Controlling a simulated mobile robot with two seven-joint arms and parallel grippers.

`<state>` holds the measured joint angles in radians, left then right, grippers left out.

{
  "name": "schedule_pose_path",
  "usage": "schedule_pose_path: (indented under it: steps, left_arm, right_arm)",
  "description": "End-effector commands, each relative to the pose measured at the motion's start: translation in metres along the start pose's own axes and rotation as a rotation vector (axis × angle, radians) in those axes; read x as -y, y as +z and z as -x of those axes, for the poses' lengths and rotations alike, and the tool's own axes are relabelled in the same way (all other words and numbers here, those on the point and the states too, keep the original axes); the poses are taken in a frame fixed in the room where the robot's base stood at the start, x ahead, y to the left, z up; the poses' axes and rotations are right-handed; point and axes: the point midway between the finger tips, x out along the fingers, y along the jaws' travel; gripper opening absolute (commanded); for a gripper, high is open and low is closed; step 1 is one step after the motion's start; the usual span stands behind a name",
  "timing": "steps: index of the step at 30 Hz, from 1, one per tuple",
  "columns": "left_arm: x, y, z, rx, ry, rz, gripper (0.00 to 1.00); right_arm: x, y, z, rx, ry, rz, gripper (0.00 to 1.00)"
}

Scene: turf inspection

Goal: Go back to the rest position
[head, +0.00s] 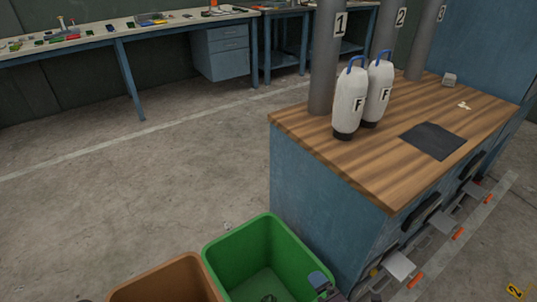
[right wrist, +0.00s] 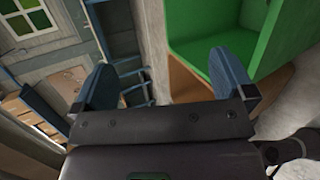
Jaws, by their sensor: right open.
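My right gripper (right wrist: 164,72) is open in the right wrist view, its two blue fingers wide apart with nothing between them. In the head view a small blue part of it (head: 319,281) shows at the bottom edge, by the right rim of the green bin (head: 230,250). The green bin also shows in the right wrist view (right wrist: 208,25), beyond the right finger. I cannot tell whether the gripper touches the bin. My left gripper is not in view.
An orange-brown bin (head: 165,280) stands left of the green one. A wood-topped blue cabinet (head: 345,160) at right bears two white bags (head: 349,100) marked F, a dark mat (head: 432,140) and grey columns. A workbench (head: 100,40) lines the back. Floor at left is clear.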

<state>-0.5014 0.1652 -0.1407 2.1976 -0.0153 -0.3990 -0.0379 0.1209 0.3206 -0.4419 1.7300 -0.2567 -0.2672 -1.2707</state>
Motion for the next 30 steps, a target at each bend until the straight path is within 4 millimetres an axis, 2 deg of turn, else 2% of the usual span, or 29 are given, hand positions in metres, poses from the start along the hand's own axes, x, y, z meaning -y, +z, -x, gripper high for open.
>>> schedule_pose_path:
  steps: [1, 3, 8, 21, 25, 30]
  left_arm:
    - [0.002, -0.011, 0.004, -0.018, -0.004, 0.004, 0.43]
    - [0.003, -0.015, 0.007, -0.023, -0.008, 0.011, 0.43]
    - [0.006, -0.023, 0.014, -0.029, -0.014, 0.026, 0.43]
    - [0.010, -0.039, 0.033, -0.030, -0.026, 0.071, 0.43]
    - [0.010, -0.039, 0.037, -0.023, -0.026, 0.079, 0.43]
    - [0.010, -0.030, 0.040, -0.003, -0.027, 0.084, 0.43]
  right_arm:
    - [-0.009, 0.006, 0.016, 0.023, 0.002, -0.100, 1.00]
    - [-0.009, 0.011, 0.035, 0.050, -0.009, -0.258, 1.00]
    - [-0.008, 0.022, 0.080, 0.119, -0.020, -0.612, 1.00]
    - [0.002, 0.048, 0.214, 0.351, 0.031, -1.524, 1.00]
    - [0.005, 0.052, 0.242, 0.404, 0.058, -1.698, 1.00]
    - [0.009, 0.053, 0.257, 0.437, 0.077, -1.800, 1.00]
